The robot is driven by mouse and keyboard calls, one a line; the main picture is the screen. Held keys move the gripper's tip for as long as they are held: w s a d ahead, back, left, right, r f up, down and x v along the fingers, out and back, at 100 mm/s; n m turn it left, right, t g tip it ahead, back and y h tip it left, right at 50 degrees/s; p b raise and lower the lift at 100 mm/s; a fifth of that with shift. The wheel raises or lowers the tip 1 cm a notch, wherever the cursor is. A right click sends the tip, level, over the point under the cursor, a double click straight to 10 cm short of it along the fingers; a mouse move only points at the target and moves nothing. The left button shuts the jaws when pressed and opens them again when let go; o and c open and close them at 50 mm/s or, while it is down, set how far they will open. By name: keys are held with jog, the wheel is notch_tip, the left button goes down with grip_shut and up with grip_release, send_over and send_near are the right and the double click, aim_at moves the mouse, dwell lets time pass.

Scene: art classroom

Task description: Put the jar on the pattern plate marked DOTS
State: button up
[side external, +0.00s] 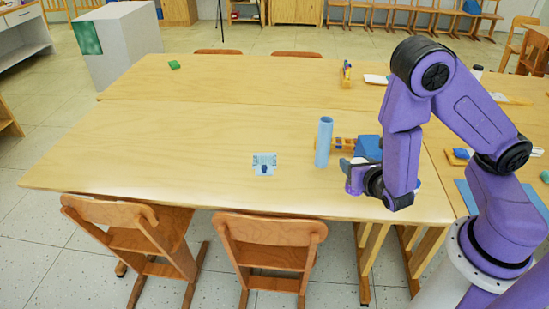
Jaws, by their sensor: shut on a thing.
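My gripper (347,174) is low over the right part of the near table, its jaws pointing left. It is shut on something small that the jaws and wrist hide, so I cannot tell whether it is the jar. A tall light-blue cylinder (324,142) stands upright just left of the jaws. A small light-blue piece (264,159) with a dark blue mark or object on it lies further left on the table. I cannot read the word DOTS on anything, and no pattern plate can be made out for sure.
A blue block (368,147) and a tray of small coloured pieces (346,143) are behind my gripper. A green block (174,65) lies at the far left. Two chairs (270,245) stand at the near edge. The table's left half (150,140) is mostly clear.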

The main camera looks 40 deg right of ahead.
jog(key=w+a, duration=0.2)
jog(key=w, duration=0.7)
jog(key=w+a+m+h, duration=0.1)
jog(key=w, duration=0.8)
jog(key=shift+w+a+r, duration=0.25)
jog(key=shift+w+a, duration=0.1)
jog(key=shift+w, duration=0.05)
jog(key=shift+w+d+r+g, duration=0.1)
jog(key=shift+w+r+g, duration=0.05)
jog(key=shift+w, duration=0.4)
jog(key=shift+w+d+r+g, duration=0.1)
jog(key=shift+w+r+g, duration=0.05)
jog(key=shift+w, duration=0.35)
jog(key=shift+w+a+f, duration=0.1)
jog(key=shift+w+f, duration=3.15)
jog(key=shift+w, duration=0.3)
jog(key=shift+w+a+f, duration=0.1)
jog(key=shift+w+f, duration=3.15)
jog(key=shift+w, duration=0.25)
jog(key=shift+f, duration=0.1)
